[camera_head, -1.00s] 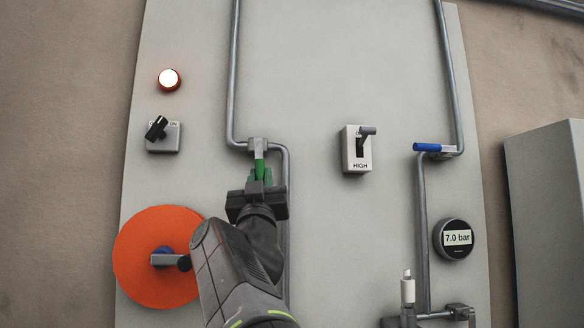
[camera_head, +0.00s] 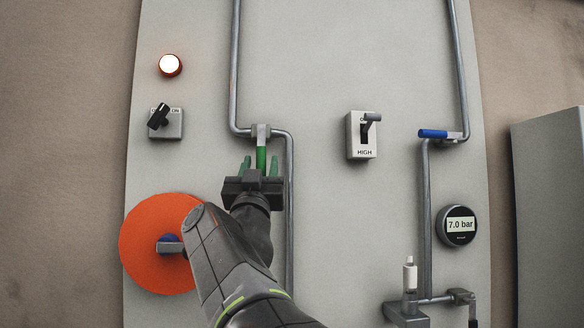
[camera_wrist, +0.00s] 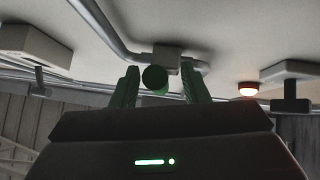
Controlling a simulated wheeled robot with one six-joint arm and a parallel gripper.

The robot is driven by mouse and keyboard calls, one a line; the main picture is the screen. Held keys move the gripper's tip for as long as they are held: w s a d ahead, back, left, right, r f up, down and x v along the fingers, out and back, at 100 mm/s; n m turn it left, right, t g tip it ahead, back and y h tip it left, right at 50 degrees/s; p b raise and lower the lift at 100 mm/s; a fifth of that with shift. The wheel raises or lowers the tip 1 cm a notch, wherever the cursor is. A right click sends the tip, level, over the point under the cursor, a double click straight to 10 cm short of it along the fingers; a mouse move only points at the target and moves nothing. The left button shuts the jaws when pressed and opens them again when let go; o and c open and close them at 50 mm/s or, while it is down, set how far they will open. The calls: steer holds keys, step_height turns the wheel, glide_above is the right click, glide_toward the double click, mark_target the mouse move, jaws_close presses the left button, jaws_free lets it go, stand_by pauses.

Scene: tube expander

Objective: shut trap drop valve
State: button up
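A valve (camera_head: 260,131) with a green lever (camera_head: 262,158) sits on the left pipe. The lever points down, crosswise to the short level run of pipe at the valve. My gripper (camera_head: 260,166) is below the valve, its two green fingers spread with the lever between them. The wrist view shows the lever's round green end (camera_wrist: 155,78) between the fingers (camera_wrist: 160,88), with a gap on the right and a narrower one on the left. No label names any valve as the trap drop valve.
On the panel are a blue-handled valve (camera_head: 440,134), a HIGH switch (camera_head: 361,136), a gauge reading 7.0 bar (camera_head: 456,226), a lit lamp (camera_head: 170,65), a black knob (camera_head: 160,117) and an orange disc (camera_head: 150,270). A dark-handled fitting (camera_head: 462,297) is at lower right.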

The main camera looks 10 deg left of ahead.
steer(key=b+v, duration=0.2)
steer(key=v, duration=1.2)
steer(key=shift+b, duration=0.4)
steer(key=shift+r, duration=0.15)
steer(key=p+x, duration=0.2)
steer(key=x, duration=1.2)
steer(key=shift+p, duration=0.4)
